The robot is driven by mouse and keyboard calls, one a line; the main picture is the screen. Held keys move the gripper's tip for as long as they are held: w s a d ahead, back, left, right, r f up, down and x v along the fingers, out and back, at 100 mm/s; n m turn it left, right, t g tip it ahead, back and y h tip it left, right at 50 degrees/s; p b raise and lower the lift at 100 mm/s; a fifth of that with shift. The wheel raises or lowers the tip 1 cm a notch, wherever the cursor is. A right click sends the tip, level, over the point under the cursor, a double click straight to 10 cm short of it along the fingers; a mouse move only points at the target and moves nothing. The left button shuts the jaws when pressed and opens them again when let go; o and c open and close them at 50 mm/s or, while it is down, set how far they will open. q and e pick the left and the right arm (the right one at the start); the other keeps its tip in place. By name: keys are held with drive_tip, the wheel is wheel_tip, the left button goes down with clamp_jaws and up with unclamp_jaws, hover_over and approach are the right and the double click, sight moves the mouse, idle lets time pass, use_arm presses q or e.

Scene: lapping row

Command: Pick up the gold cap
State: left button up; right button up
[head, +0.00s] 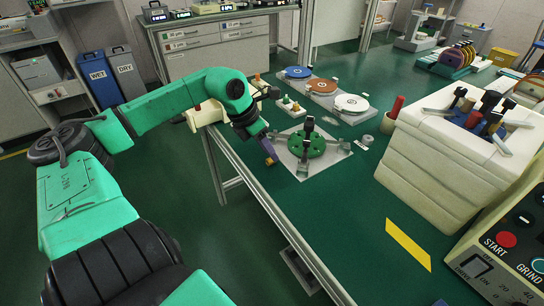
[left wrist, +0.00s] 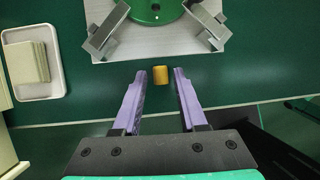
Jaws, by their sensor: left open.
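The gold cap (left wrist: 160,75) is a small cylinder on the green bench top, near its front edge. It also shows as a small gold spot at the fingertips in the head view (head: 269,161). My left gripper (left wrist: 154,82) is open, with its purple fingers on either side of the cap. The cap lies between the fingertips, with a gap to each finger, nothing held. In the head view my left gripper (head: 266,150) points down at the bench edge. My right gripper is not in view.
A grey plate with a green disc (head: 308,146) and metal clamps stands just beyond the cap. A pale tray (left wrist: 59,83) holding a stack lies left in the wrist view. Cream blocks with tools (head: 448,155) and a START/GRIND panel (head: 506,239) stand at right. Bench front is mostly clear.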

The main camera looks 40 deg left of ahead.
use_arm(q)
drive_tip(key=shift+b+x, duration=0.35)
drive_tip(key=shift+x, duration=0.65)
drive_tip(key=shift+w+f, duration=0.1)
drive_tip(key=shift+f, duration=0.2)
drive_tip(key=shift+r, duration=0.1)
clamp_jaws()
wheel_tip(320, 180, up, 20)
drive_tip(key=p, duration=0.1)
drive_tip(key=shift+p, duration=0.35)
